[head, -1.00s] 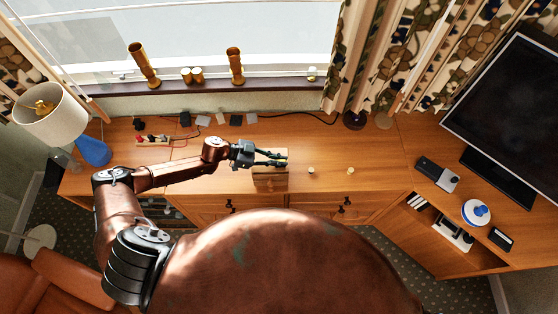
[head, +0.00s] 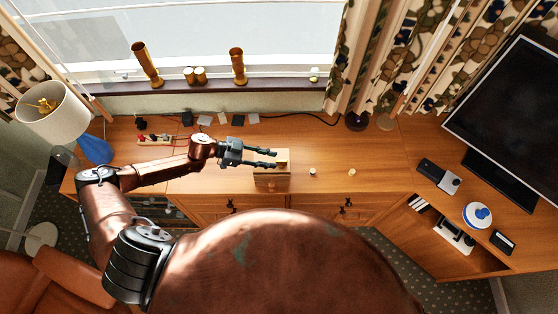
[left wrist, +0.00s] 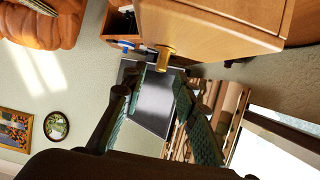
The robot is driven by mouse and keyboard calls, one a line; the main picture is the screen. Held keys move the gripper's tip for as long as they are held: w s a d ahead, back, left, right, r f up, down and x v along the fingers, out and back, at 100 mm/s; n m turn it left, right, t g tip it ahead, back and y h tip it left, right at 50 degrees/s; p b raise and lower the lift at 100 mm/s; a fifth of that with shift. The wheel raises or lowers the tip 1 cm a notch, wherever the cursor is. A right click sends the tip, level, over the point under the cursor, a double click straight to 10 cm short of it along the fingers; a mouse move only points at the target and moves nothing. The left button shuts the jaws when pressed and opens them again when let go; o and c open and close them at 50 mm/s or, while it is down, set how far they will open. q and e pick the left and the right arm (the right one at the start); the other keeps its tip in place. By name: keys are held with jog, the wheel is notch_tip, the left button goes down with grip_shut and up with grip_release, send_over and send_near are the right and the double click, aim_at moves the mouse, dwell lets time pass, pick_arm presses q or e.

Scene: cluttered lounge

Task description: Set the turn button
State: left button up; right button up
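A small wooden box (head: 272,182) stands on the desk near its front edge, in the middle of the head view. Its pale wooden body fills the top of the left wrist view (left wrist: 215,25), with a brass knob-like turn button (left wrist: 165,58) sticking out at its lower left edge. My left gripper (head: 274,159) is open over the back of the box, its fingers pointing right. In the left wrist view its two green-padded fingers (left wrist: 160,82) are spread and empty, with the button close to their tips. I cannot tell whether they touch. My right gripper is out of view.
The wooden desk (head: 370,150) is mostly clear right of the box, with two small round pieces lying there. A power strip (head: 155,139) and black adapters lie behind my left arm. A lamp (head: 62,115) stands at left; a monitor (head: 510,110) stands at right.

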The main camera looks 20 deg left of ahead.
pick_arm(q)
jog(key=v, duration=0.6)
jog(key=shift+s+a+r, duration=0.1)
jog(key=shift+a+r, duration=0.1)
jog(key=shift+a, duration=0.15)
